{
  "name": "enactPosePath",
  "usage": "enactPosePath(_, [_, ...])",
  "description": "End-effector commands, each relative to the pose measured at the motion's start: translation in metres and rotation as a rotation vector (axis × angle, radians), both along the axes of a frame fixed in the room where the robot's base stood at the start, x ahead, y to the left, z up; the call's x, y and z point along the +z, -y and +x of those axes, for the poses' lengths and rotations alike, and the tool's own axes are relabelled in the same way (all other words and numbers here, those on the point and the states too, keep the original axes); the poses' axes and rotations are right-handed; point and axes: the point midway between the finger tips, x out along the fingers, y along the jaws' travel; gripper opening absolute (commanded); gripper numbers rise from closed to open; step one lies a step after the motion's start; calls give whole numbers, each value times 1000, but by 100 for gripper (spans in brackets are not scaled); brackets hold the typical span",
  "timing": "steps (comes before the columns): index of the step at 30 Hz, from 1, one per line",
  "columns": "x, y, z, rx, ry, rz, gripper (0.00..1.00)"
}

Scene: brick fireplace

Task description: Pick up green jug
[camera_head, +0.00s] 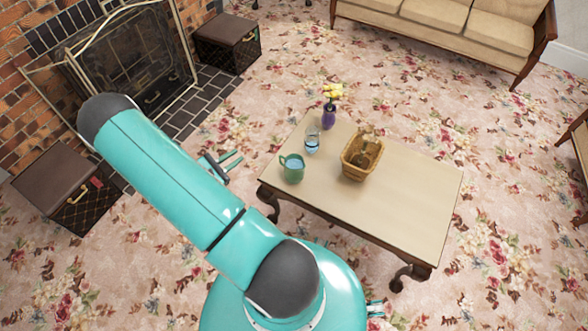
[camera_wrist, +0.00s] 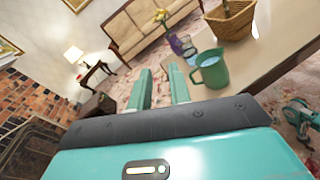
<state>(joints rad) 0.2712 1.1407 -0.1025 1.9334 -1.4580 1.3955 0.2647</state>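The green jug (camera_head: 292,167) stands upright near the left end of the wooden table (camera_head: 410,200), its handle towards the left. In the wrist view the jug (camera_wrist: 211,70) is just right of my gripper (camera_wrist: 164,77), with its handle towards the fingers. The two fingers are apart with nothing between them, so my gripper is open. In the head view my gripper (camera_head: 238,160) is left of the table, short of the jug, partly hidden behind my arm.
A glass with bluish liquid (camera_head: 312,142), a purple vase with yellow flowers (camera_head: 328,114) and a wicker basket (camera_head: 358,165) stand close to the jug. The table's right part is clear. A fireplace (camera_head: 135,60) is at the left, a sofa (camera_head: 450,25) at the back.

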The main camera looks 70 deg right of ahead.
Motion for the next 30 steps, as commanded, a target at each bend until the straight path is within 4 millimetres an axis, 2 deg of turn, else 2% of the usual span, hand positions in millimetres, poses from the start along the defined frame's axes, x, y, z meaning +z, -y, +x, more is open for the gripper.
enactPosePath(1, [-22,5,-8,32,-51,-6,19])
enactPosePath(6, [-87,16,-32,163,-193,-25,19])
enactPosePath(9, [-124,18,-49,241,-262,-24,19])
enactPosePath(13, [-160,16,-67,321,-325,-15,19])
enactPosePath(16, [-176,14,-76,357,-349,-9,19])
enactPosePath(20, [-183,20,-80,373,-357,-8,19])
enactPosePath(30, [-182,82,-84,369,-355,-10,19])
